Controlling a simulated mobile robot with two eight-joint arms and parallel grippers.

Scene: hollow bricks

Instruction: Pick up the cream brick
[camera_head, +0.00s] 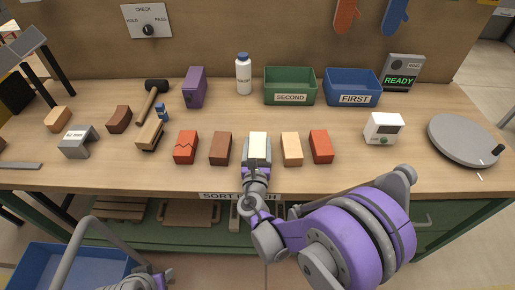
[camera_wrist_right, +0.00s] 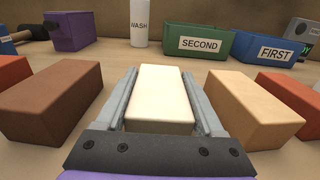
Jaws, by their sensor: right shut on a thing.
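The cream brick (camera_head: 257,148) is in the middle of the front row of bricks, near the table's front edge. My right gripper (camera_head: 257,160) is shut on it, with a finger along each long side. In the right wrist view the cream brick (camera_wrist_right: 163,98) sits between the two grey fingers of the gripper (camera_wrist_right: 160,90). It looks level with its neighbours; I cannot tell any gap under it. A part of my left arm's end (camera_head: 152,280) shows at the bottom left, and its fingers cannot be made out.
A brown brick (camera_head: 220,148) stands close on the left and a tan brick (camera_head: 291,149) close on the right. Red bricks flank these. Behind are a green SECOND bin (camera_head: 290,86), a blue FIRST bin (camera_head: 352,87), a white bottle (camera_head: 243,75) and a purple box (camera_head: 194,87).

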